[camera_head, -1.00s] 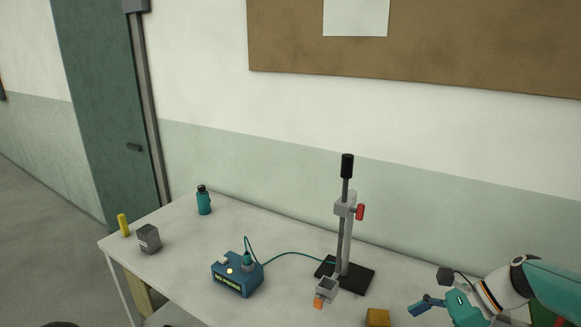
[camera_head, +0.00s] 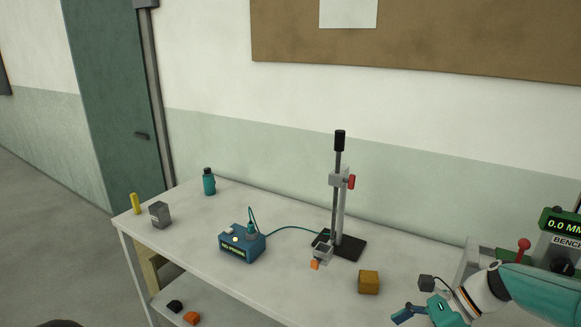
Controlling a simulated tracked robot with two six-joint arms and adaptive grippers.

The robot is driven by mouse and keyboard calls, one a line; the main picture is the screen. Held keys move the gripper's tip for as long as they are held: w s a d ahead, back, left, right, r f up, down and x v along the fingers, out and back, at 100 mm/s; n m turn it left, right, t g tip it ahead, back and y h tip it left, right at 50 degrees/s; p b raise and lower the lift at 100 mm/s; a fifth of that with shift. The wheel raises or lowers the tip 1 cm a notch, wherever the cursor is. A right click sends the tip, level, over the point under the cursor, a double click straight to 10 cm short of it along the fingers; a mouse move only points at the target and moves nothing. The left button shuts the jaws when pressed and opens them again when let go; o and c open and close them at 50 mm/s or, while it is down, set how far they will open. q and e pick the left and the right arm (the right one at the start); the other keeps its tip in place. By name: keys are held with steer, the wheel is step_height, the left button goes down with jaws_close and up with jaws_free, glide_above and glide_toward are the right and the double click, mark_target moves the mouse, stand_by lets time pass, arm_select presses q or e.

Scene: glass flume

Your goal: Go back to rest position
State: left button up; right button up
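My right gripper (camera_head: 414,312) is at the lower right of the head view, above the front right part of the table. Its teal arm comes in from the right edge. The fingers are small and partly cut by the frame, so I cannot tell whether they are open or shut. I see nothing clearly held in it. My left gripper is not in view.
The white table (camera_head: 290,290) carries a stand (camera_head: 340,215), a blue box (camera_head: 241,244), a wooden cube (camera_head: 369,282), a grey block (camera_head: 160,215), a teal bottle (camera_head: 209,182) and a yellow cylinder (camera_head: 135,204). A bench device (camera_head: 560,235) is at right. Black and orange pieces lie on the lower shelf.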

steer(key=s+a+f+n+g+h+b, duration=0.1)
steer(key=s+a+f+n+h+b, duration=0.2)
steer(key=s+f, duration=0.7)
steer(key=s+a+f+n+g+b, duration=0.15)
steer(key=s+a+f+n, duration=0.4)
steer(key=f, duration=0.85)
steer(key=s+a+f+n+g+h+b, duration=0.1)
steer(key=s+a+f+n+h+b, duration=0.2)
steer(key=s+f, duration=0.8)
steer(key=w+f+n+t, duration=0.2)
steer(key=w+n+t, duration=0.2)
steer(key=w+n, duration=0.2)
steer(key=shift+w+d+y, duration=0.15)
steer(key=shift+d+y, duration=0.2)
steer(key=shift+y, duration=0.05)
